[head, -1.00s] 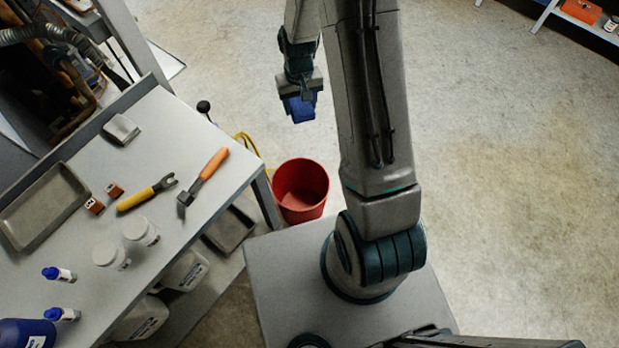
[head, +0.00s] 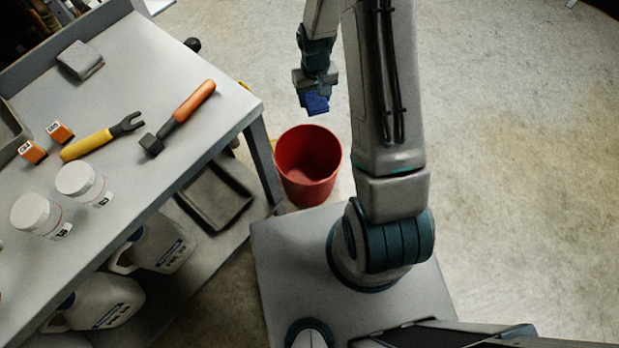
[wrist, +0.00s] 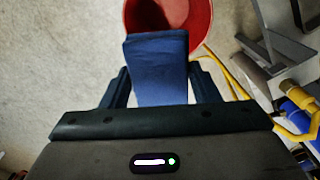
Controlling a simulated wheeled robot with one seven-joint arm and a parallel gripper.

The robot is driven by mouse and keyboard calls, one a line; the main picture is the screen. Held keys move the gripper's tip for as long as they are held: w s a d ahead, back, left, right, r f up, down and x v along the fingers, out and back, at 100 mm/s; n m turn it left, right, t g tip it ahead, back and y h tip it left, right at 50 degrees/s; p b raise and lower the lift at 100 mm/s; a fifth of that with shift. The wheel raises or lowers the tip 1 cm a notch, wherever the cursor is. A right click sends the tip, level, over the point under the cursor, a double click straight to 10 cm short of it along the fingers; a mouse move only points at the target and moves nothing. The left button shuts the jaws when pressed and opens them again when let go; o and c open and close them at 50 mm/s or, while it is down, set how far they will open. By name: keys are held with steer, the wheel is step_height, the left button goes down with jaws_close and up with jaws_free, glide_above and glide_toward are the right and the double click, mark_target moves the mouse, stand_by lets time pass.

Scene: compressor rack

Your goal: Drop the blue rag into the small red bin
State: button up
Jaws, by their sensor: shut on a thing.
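The blue rag (head: 316,103) is held in my gripper (head: 313,92), which is shut on it. In the wrist view the rag (wrist: 157,68) hangs out between the two fingers of my gripper (wrist: 160,88). The small red bin (head: 308,168) stands upright on the floor beside the bench, open at the top and empty as far as I can see. In the head view the rag appears just above the bin's far rim. In the wrist view the rag overlaps the near part of the bin (wrist: 196,22), partly hiding it. The rag is not in the bin.
The grey bench (head: 215,130) at left bears a yellow-handled wrench (head: 95,140), an orange-handled hammer (head: 185,112), and white jars (head: 80,182). A lower shelf holds a tray (head: 215,195) and white jugs (head: 165,245). A yellow hose (wrist: 238,85) lies near the bin. Floor at right is clear.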

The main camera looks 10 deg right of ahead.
step_height(320, 180, down, 24)
steer(key=b, duration=1.7)
steer(key=shift+n, duration=0.3)
steer(key=o, duration=1.1)
steer(key=shift+r, duration=0.15)
step_height(320, 180, up, 14)
steer(key=p, duration=0.4)
steer(key=shift+f, duration=0.2)
